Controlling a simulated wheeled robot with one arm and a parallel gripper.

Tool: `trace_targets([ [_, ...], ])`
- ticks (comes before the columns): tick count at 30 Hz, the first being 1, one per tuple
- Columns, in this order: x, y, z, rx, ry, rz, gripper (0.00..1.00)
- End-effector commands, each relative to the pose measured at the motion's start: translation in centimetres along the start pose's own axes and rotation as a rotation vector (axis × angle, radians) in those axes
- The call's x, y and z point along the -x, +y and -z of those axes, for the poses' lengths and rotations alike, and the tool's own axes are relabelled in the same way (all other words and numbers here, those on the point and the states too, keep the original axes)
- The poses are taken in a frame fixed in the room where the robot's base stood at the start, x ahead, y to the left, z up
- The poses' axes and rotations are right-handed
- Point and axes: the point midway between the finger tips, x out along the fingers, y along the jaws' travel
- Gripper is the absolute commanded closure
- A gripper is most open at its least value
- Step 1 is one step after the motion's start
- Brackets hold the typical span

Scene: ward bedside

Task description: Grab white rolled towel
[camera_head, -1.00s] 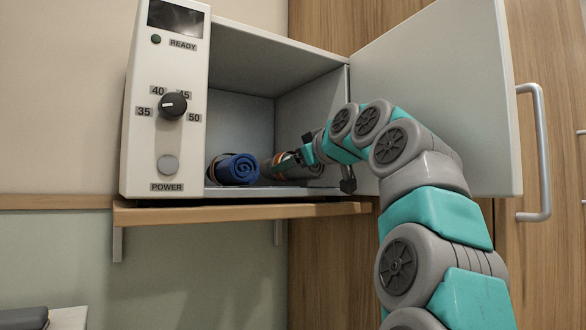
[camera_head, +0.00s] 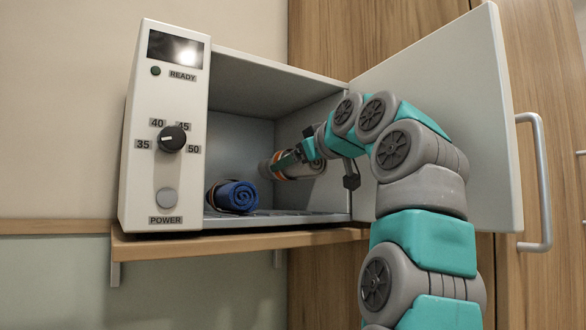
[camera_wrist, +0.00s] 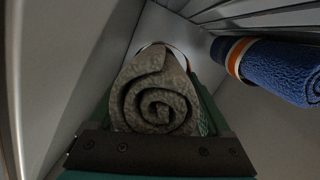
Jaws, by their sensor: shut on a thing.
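A rolled towel (camera_head: 306,167) that looks pale grey in the shade, with an orange band, is held inside the open warming cabinet. In the wrist view, the spiral end of this towel (camera_wrist: 158,106) faces the camera between the green fingers. My gripper (camera_head: 284,166) is shut on it and holds it above the cabinet floor; it also shows in the wrist view (camera_wrist: 160,135). A blue rolled towel (camera_head: 236,196) with an orange band lies on the cabinet floor to the left, and shows in the wrist view (camera_wrist: 275,70) at upper right.
The cabinet (camera_head: 240,70) stands on a wooden shelf (camera_head: 230,243). Its door (camera_head: 455,100) is swung open at right, close beside my arm. The control panel (camera_head: 165,120) borders the opening at left. The cabinet's upper space is clear.

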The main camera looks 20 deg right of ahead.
Motion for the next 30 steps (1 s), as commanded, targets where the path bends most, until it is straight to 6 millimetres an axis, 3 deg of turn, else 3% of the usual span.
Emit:
trace_targets([
  [21, 11.3, -5.5, 0.3, 0.001, 0.005, -0.003, 0.77],
  [30, 14.2, -7.0, 0.5, -0.001, 0.003, -0.002, 0.77],
])
